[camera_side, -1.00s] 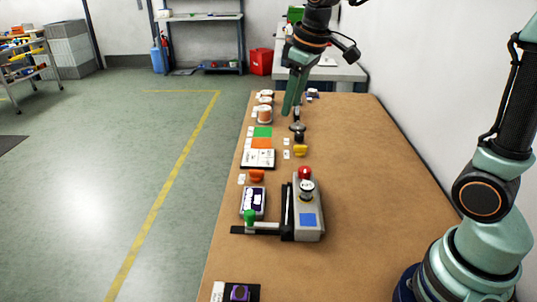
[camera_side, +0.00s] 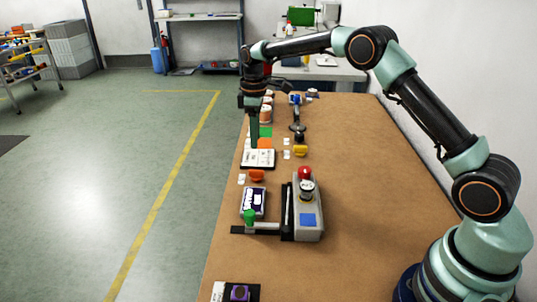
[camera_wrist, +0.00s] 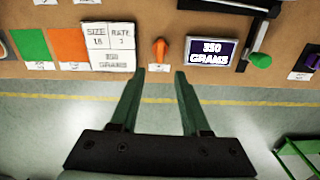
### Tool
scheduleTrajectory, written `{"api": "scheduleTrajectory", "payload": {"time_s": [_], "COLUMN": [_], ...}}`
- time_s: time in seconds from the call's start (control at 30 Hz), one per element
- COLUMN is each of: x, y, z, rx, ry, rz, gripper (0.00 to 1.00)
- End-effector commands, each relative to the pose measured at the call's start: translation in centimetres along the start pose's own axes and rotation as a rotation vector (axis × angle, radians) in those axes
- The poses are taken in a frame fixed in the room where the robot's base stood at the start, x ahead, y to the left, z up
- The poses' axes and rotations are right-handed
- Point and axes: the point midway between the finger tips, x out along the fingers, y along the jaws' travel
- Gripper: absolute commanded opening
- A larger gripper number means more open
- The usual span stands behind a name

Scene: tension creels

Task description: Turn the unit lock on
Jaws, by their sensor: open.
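An orange knob (camera_side: 257,176) stands near the left edge of the table, beside a small white label; I cannot read the label, so I cannot confirm which control is the unit lock. In the wrist view the orange knob (camera_wrist: 160,50) is long and narrow, pointing up and down the picture. My gripper (camera_side: 255,143) hangs over the left table edge, near the printed card, farther back than the knob. In the wrist view my gripper (camera_wrist: 160,73) is open and empty, its fingertips apart on either side below the knob, not touching it.
A "350 GRAMS" display (camera_wrist: 211,52) sits right of the knob, and a size/rate card (camera_wrist: 106,46) sits left. A green-knobbed lever (camera_side: 250,217), grey unit (camera_side: 308,232), yellow knob (camera_side: 300,151) and purple knob (camera_side: 239,292) stand nearby. The table's right side (camera_side: 370,190) is clear.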

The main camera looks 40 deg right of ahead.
Motion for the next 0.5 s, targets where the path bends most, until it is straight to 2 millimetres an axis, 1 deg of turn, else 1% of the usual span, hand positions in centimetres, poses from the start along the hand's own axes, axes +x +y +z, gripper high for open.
{"api": "scheduleTrajectory", "payload": {"time_s": [0.17,0.3,0.5], "x": [3.0,5.8,9.1], "y": [-0.1,-0.1,-0.1], "z": [0.1,0.1,0.1], "rx": [0.001,0.002,0.002], "ry": [-0.004,-0.004,-0.003], "rz": [-0.004,-0.004,-0.003], "gripper": [0.46,0.46,0.46]}}
